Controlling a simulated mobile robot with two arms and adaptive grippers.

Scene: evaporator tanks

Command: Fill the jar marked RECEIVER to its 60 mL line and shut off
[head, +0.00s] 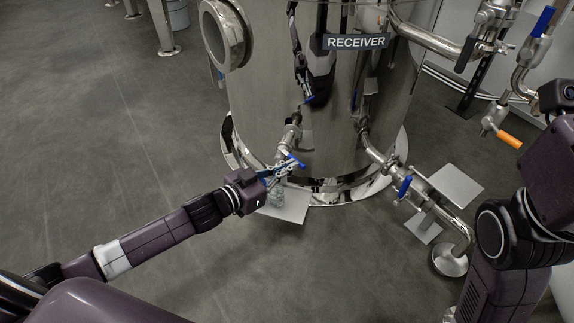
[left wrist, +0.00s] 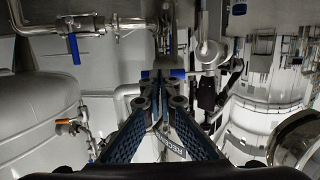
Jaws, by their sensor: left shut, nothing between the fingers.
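The steel tank with the RECEIVER sign (head: 357,42) stands at the top centre of the head view. A valve with a blue lever (head: 296,160) sticks out low on its front. A small clear jar (head: 277,196) stands below this valve on a flat plate (head: 291,210). The jar is partly hidden by my gripper, and its marks and liquid level cannot be read. My left gripper (head: 288,169) is shut and empty at the blue lever. In the left wrist view its fingertips (left wrist: 160,80) overlap the blue lever (left wrist: 177,73); contact cannot be told. My right gripper is out of view.
A second blue-levered valve (head: 403,187) sits on a pipe right of the tank, near another plate (head: 455,186). Pipes with blue levers (head: 543,21) and an orange lever (head: 510,140) stand at the right. The floor (head: 120,130) at the left is clear.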

